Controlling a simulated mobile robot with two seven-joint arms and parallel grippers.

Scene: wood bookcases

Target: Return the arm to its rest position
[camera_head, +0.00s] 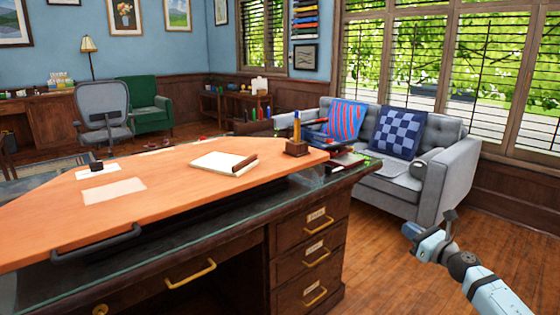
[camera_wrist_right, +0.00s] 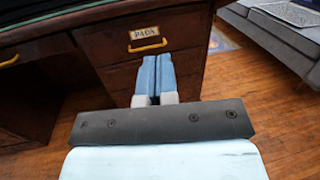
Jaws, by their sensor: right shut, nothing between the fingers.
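My right arm (camera_head: 485,288) comes in from the lower right in the head view, over the wood floor. My right gripper (camera_head: 412,231) is at its end, to the right of the desk and apart from it. In the right wrist view the two blue fingers of this gripper (camera_wrist_right: 157,60) lie side by side, shut and empty. They point toward a labelled drawer (camera_wrist_right: 150,38) of the desk, with no contact visible. My left arm and gripper are not in view.
The desk (camera_head: 256,250) with an orange-brown top (camera_head: 150,220) fills the left and centre. On it are a notepad (camera_head: 215,163) and a pencil holder (camera_head: 297,147). A grey sofa (camera_head: 440,180) stands behind my gripper. The floor (camera_head: 390,265) between desk and arm is clear.

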